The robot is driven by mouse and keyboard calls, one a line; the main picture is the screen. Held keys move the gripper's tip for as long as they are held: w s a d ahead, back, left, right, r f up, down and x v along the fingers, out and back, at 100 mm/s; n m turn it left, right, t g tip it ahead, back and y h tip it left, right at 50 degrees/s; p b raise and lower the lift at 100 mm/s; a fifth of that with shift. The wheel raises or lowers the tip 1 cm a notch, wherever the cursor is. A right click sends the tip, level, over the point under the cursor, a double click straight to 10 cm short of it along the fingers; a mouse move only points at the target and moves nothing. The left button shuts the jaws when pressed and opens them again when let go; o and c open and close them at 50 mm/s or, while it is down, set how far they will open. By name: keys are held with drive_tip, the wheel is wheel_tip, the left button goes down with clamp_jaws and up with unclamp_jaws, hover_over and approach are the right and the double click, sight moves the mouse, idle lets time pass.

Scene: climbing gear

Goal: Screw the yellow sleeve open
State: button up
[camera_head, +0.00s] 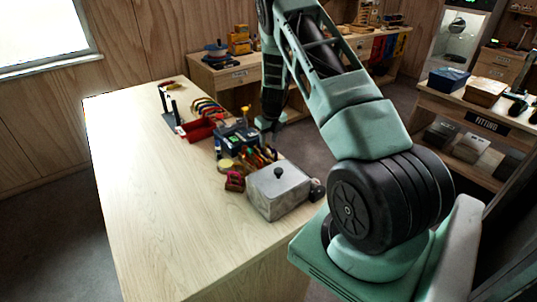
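My arm reaches over the right side of the pale wooden table (150,190), and my gripper (271,134) points down at the table's far right edge, beside a cluster of small gear. The gripper is small and partly hidden, so I cannot tell whether it is open or shut, or whether it touches anything. A small upright yellow thing (245,112) stands just left of the gripper. A round yellow thing (226,163) lies nearer on the table. I cannot tell whether either is the yellow sleeve.
A grey metal box (279,191) with a black knob stands near the right edge. A red tray (198,130), several coloured curved pieces (207,107), and a small dark red object (235,181) lie along the right side. The table's left and near parts are clear.

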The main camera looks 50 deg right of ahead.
drive_tip(key=shift+s+d, duration=0.15)
drive_tip(key=shift+d, duration=0.4)
drive_tip(key=shift+f, duration=0.15)
drive_tip(key=shift+f+b, duration=1)
drive_tip(key=shift+f, duration=0.3)
drive_tip(key=shift+w+a+p, duration=0.15)
drive_tip(key=shift+a, duration=0.45)
drive_tip(key=shift+w+a+p, duration=0.15)
drive_tip(key=shift+a, duration=0.4)
drive_tip(key=shift+r, duration=0.15)
drive_tip(key=shift+s+d+r+p, duration=0.1)
drive_tip(key=shift+d+r+p, duration=0.1)
drive_tip(key=shift+r+p, duration=0.4)
drive_tip(key=shift+s+d+r+p, duration=0.1)
drive_tip(key=shift+d+r+p, duration=0.2)
drive_tip(key=shift+r, duration=0.45)
drive_tip(key=shift+a, duration=0.1)
drive_tip(key=shift+s+d+f, duration=0.1)
drive_tip(key=shift+s+d, duration=0.1)
drive_tip(key=shift+d, duration=0.55)
